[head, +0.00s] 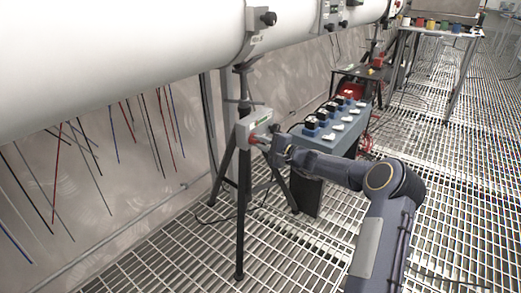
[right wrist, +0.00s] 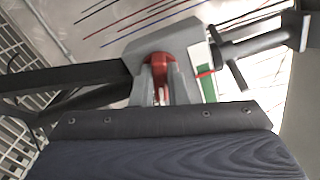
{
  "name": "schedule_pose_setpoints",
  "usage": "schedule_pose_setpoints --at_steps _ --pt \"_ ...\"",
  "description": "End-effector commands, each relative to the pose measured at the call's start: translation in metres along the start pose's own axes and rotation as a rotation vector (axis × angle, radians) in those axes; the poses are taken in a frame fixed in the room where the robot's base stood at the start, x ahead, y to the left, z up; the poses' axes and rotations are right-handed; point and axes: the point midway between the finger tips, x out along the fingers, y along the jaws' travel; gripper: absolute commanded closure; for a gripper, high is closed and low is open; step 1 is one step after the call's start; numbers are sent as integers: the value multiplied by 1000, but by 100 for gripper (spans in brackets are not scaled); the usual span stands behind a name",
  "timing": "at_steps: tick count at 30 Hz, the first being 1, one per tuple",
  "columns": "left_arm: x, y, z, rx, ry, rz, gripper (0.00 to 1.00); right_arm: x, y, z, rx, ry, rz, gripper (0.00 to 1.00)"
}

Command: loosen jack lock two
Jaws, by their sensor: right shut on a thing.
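A black tripod jack (head: 242,200) stands under the big white pipe (head: 120,50). Its head is a light grey box (head: 251,124) with a green label and a red lock (head: 254,139) on its front. In the right wrist view the red lock (right wrist: 158,62) sits between the two grey fingers of my right gripper (right wrist: 163,88), against the grey box (right wrist: 188,43). My right gripper (head: 264,142) is shut on the red lock, its arm reaching in from the right. The fingers partly hide the lock. My left gripper is not in view.
A blue-grey bench (head: 338,140) with several blue and white fittings stands just right of the jack, behind my right arm. A table with coloured cups (head: 430,26) is at the far right. A cable lies on the grating by the jack's feet. The grating floor (head: 180,260) in front is clear.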

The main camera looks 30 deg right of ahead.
Motion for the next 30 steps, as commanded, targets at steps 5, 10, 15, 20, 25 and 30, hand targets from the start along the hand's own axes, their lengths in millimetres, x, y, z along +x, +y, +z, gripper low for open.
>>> schedule_pose_setpoints --at_steps 5,10,15,20,25,30 --pt "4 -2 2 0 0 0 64 0 2 0 -134 0 3 100" --pt "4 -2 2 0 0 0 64 0 2 0 -229 -1 3 100" --pt "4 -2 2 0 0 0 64 0 3 0 -289 -1 3 100" --pt "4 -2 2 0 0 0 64 0 3 0 -317 -1 3 100" --pt "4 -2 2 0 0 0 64 0 3 0 -325 -1 3 100" --pt "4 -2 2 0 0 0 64 0 3 0 -325 -1 3 100"
